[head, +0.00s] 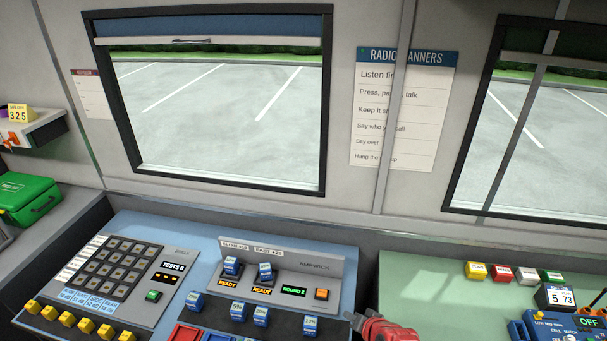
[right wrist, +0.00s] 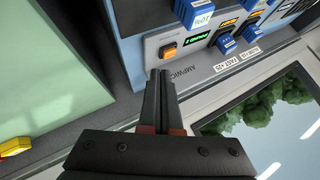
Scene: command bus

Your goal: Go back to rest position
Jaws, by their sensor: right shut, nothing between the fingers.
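My right gripper (right wrist: 158,100) is shut and empty in the right wrist view. Its black fingers are together, beside the grey panel marked AMPWICK (right wrist: 172,75). In the head view, only a red and dark part of my right arm shows at the bottom edge, right of the blue console. The left gripper is not in either view.
The blue console (head: 205,232) holds a keypad unit (head: 112,262), the AMPWICK panel (head: 312,266) and several blue blocks. To its right is a green worktop (head: 440,296) with coloured blocks and a blue device (head: 548,325). A green case (head: 28,198) stands at the left.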

